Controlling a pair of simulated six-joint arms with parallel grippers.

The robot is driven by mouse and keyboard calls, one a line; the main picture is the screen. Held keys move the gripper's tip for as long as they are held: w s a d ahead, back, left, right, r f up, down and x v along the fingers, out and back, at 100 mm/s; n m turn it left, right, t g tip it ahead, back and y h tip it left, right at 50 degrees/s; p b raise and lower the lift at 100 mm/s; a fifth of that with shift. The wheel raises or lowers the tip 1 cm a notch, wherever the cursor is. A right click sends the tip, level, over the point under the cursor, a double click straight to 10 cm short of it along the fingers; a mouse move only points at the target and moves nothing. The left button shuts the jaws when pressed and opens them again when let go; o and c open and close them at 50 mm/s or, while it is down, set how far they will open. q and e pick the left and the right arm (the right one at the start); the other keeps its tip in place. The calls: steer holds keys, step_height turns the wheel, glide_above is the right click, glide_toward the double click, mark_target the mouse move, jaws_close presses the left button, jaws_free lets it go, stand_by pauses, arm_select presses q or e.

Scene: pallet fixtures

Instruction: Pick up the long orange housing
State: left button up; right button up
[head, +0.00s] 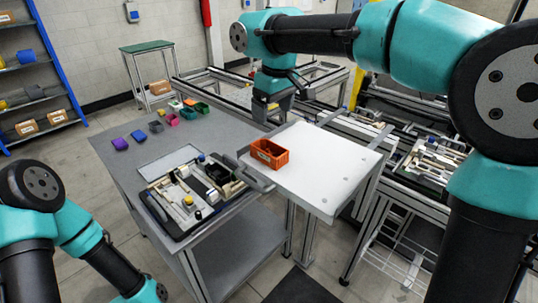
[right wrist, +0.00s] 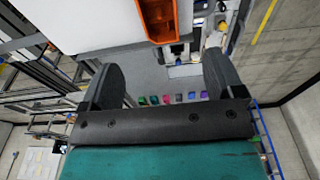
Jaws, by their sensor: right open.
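The long orange housing (head: 270,153) is an open-topped orange box. It sits on a white plate (head: 318,165), near the plate's left edge. In the right wrist view the housing (right wrist: 160,18) shows at the top edge, partly cut off, beyond my fingertips. My right gripper (head: 271,108) is behind and above the housing in the head view, apart from it. In the right wrist view its two dark fingers (right wrist: 164,78) stand wide apart with nothing between them. My left arm shows at the lower left of the head view, but its gripper is out of frame.
A tray (head: 176,232) of mixed parts lies on the grey table (head: 125,165) left of the white plate. Several small coloured bins (head: 172,120) line the table's back. Another loaded tray (head: 408,178) stands at the right. The plate right of the housing is clear.

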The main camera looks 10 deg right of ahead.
glide_above(269, 152)
steer(key=f, duration=0.7)
steer(key=shift+s+f, duration=0.3)
steer(key=shift+f, duration=0.05)
steer(key=shift+d, duration=0.1)
steer(key=shift+w+f, duration=0.15)
steer(key=shift+f, duration=1.15)
steer(key=shift+w+f, duration=0.1)
steer(key=shift+f, duration=1.15)
steer(key=c, duration=1.1)
steer(key=shift+o, duration=0.2)
steer(key=shift+r, duration=0.1)
